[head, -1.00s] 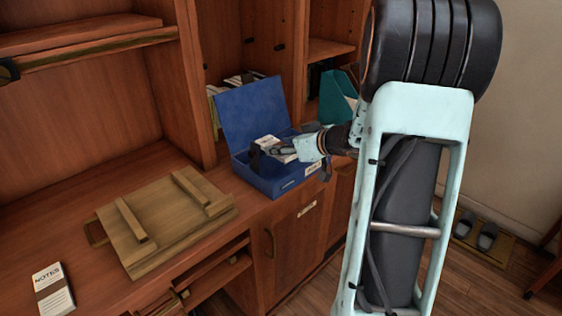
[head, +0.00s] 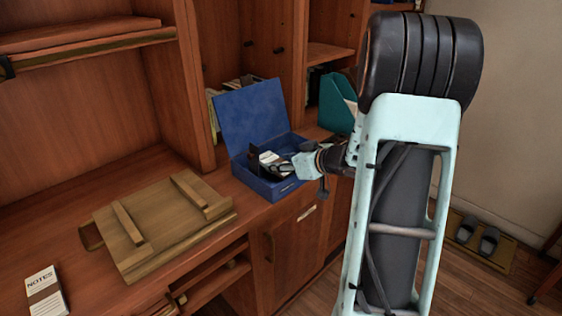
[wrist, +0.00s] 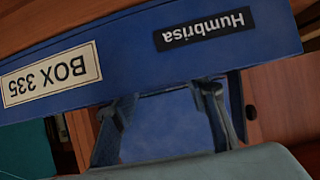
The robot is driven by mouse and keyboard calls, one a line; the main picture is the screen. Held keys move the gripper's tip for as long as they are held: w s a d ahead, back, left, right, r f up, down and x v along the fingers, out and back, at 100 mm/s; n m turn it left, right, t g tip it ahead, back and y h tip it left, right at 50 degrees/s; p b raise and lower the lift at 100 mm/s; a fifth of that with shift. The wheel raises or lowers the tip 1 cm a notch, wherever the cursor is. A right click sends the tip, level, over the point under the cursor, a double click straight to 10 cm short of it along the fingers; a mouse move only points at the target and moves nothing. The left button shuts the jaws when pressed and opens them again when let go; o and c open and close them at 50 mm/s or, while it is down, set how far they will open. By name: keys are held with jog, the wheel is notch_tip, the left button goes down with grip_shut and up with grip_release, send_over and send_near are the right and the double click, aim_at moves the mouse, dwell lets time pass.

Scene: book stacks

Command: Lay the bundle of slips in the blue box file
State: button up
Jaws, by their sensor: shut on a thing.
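The blue box file (head: 283,189) stands on the desk with its lid (head: 252,113) raised at the back. My gripper (head: 274,163) reaches into it from the right and is shut on the bundle of slips (head: 268,157), a white block with dark marks. The bundle is inside the box opening, low between its walls; I cannot tell if it touches the floor. In the wrist view the box's front wall (wrist: 130,55) shows upside down with its labels.
A wooden board with two battens (head: 165,222) lies left of the box. A white notes pad (head: 46,291) lies at the front left. A teal magazine file (head: 338,105) stands right behind the box. Shelf uprights rise behind it.

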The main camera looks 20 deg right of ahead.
jog(key=o, duration=1.2)
jog(key=shift+c, duration=0.2)
jog(key=shift+r, duration=0.5)
jog(key=p+v, duration=0.3)
jog(key=v, duration=0.9)
jog(key=shift+p, duration=0.3)
